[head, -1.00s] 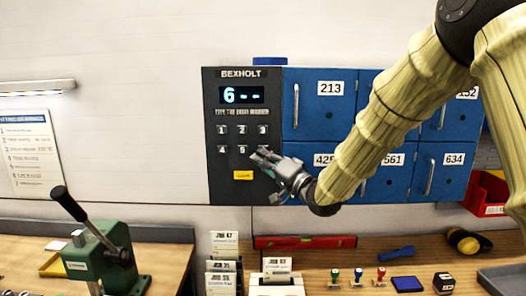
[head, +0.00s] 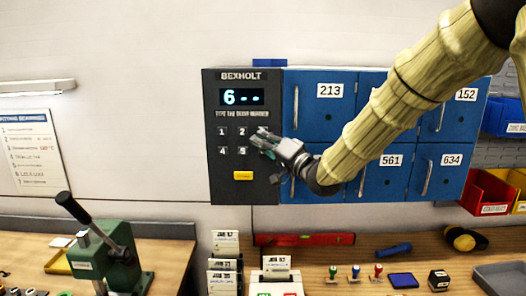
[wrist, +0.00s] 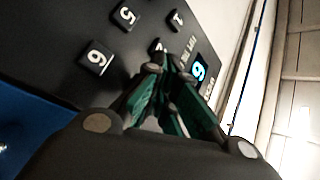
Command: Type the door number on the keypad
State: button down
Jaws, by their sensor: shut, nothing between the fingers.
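The dark keypad panel (head: 222,176) is on the wall, left of the blue lockers. Its display (head: 241,97) reads "6--"; it also shows in the wrist view (wrist: 199,71). Keys 1 (head: 222,131), 2 (head: 242,131), 4 (head: 222,151) and 5 (head: 242,151) are visible, with a yellow key (head: 243,175) below. My gripper (head: 257,139) is shut and empty, over the right key column at about the upper row. I cannot tell whether the tips touch.
Blue locker doors bear 213 (head: 329,91), 152 (head: 466,95), 561 (head: 391,160) and 634 (head: 452,160); my arm covers other labels. Below is a bench with a green press (head: 105,262), a red level (head: 304,239), stamps and card holders.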

jog(key=shift+w, duration=0.85)
dwell(1.1)
jog(key=shift+s, duration=0.9)
jog(key=b, duration=0.5)
send_near(223, 151)
jog(key=shift+w+a+r, duration=0.3)
jog(key=shift+w+a, duration=0.1)
jog(key=shift+a, duration=0.5)
jog(key=shift+w+a+r, duration=0.35)
jog(key=shift+w+a, duration=0.05)
jog(key=shift+a, duration=0.5)
jog(key=shift+w+a+r, duration=0.3)
jog(key=shift+w+a, duration=0.1)
jog(key=shift+a, duration=0.5)
jog(key=shift+a+f, duration=0.3)
jog(key=shift+a, duration=0.6)
jog(key=shift+w, duration=0.2)
